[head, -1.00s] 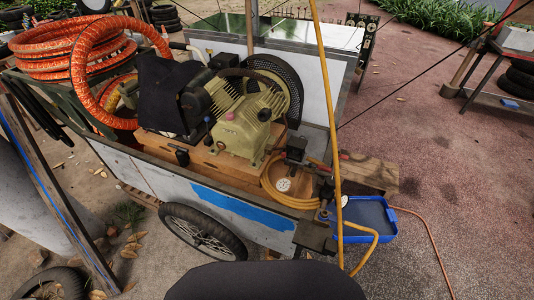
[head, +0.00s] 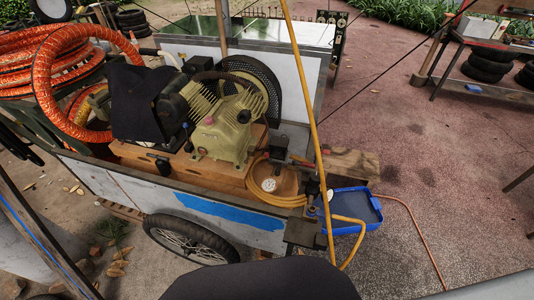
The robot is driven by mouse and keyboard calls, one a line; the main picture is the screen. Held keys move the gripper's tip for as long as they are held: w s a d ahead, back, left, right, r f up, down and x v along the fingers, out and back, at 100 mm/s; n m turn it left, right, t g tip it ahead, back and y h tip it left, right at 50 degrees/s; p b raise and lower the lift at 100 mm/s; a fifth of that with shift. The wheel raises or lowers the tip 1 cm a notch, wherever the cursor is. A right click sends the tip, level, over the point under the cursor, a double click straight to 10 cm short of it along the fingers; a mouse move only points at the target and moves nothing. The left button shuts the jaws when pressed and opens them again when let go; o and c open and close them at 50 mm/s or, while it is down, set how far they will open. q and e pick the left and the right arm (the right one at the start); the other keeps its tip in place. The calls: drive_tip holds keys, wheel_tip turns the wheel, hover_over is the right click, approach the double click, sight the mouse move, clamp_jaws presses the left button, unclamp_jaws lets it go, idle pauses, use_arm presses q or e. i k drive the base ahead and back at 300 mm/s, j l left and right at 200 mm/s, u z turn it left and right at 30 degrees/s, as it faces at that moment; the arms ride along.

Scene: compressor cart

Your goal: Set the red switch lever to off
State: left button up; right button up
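The compressor (head: 228,128) with its olive cylinder block stands on the cart (head: 120,185). A small black box (head: 278,147), perhaps the switch housing, sits at its right end above a round white gauge (head: 268,185). A small reddish part (head: 302,162) sticks out to the right of the black box. It is too small for me to tell whether it is the switch lever or how it is set. Neither of my grippers is in view.
Orange ribbed hose (head: 50,75) is coiled at the left. A yellow hose (head: 307,90) runs upright in front of the cart's right end. A blue tray (head: 372,209) lies at that end. A table with tires (head: 490,65) is at the back right. The ground at right is clear.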

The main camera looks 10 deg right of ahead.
sight(266, 155)
drive_tip(key=i+j+z, duration=0.15)
drive_tip(key=j+z, duration=0.3)
drive_tip(key=j, duration=0.25)
drive_tip(key=j+z, duration=0.5)
drive_tip(key=j, duration=0.2)
drive_tip(key=j+z, duration=0.45)
drive_tip(key=j, duration=0.3)
drive_tip(key=k+j+z, duration=0.25)
drive_tip(key=j+z, duration=0.25)
drive_tip(key=j, duration=0.15)
